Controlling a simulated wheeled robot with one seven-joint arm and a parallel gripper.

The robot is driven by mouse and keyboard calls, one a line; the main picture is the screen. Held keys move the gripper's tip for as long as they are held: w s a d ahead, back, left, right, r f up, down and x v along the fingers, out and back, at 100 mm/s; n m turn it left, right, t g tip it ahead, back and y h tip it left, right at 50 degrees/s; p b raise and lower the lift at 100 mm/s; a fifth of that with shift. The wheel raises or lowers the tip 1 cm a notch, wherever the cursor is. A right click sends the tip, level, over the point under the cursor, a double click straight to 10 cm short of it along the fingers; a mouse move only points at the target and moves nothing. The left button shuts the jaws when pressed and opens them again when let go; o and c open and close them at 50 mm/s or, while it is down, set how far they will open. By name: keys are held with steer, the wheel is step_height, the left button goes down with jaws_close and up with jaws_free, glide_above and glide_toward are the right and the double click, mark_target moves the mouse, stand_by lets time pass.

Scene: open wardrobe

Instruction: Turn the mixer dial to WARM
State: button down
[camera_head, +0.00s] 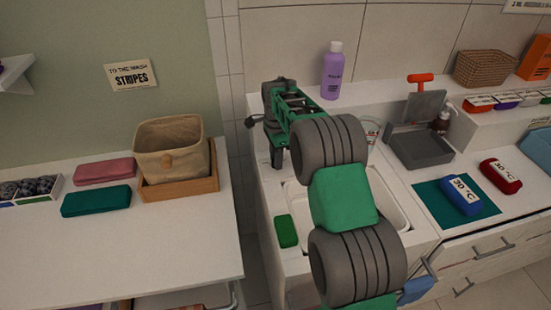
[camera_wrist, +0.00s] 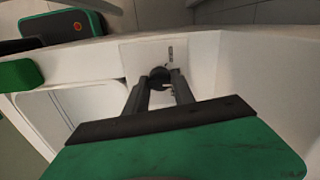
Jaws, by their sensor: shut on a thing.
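In the wrist view, a small dark round knob, which looks like the mixer dial (camera_wrist: 159,75), sits on a pale panel between the tips of my gripper (camera_wrist: 160,88). The two dark fingers are shut on it from either side. Small marks show on the panel above and beside the knob, but I cannot read them or tell which setting it points to. In the head view, my gripper (camera_head: 276,155) is at the back left of the white sink, and my arm hides much of the basin. I cannot make out the dial there.
A white basin (camera_head: 394,205) lies under my arm, with a green block (camera_head: 286,231) on its left rim. A purple bottle (camera_head: 333,72) stands on the ledge behind. A grey tray (camera_head: 421,149) and blue (camera_head: 461,196) and red (camera_head: 501,176) bundles lie right.

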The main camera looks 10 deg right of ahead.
steer(key=shift+r, duration=0.1)
steer(key=c, duration=1.1)
jaws_free()
steer(key=shift+o, duration=0.2)
step_height(320, 180, up, 8)
steer(key=shift+f+b, duration=0.15)
steer(key=shift+b, duration=0.3)
steer(key=s+r+n+t, duration=0.1)
steer(key=s+r+n, duration=0.3)
steer(key=s, duration=0.4)
steer(key=s+r+n+t, duration=0.1)
steer(key=s+r+n, duration=0.2)
steer(key=s+n, duration=0.3)
steer(key=s+f+n, duration=0.2)
steer(key=s+n, duration=0.1)
steer(key=s, duration=0.5)
steer(key=s+f+n+t, duration=0.1)
steer(key=s+f+n, duration=0.2)
steer(key=s, duration=0.5)
steer(key=shift+s+a+n, duration=0.25)
steer(key=shift+a+n, duration=0.15)
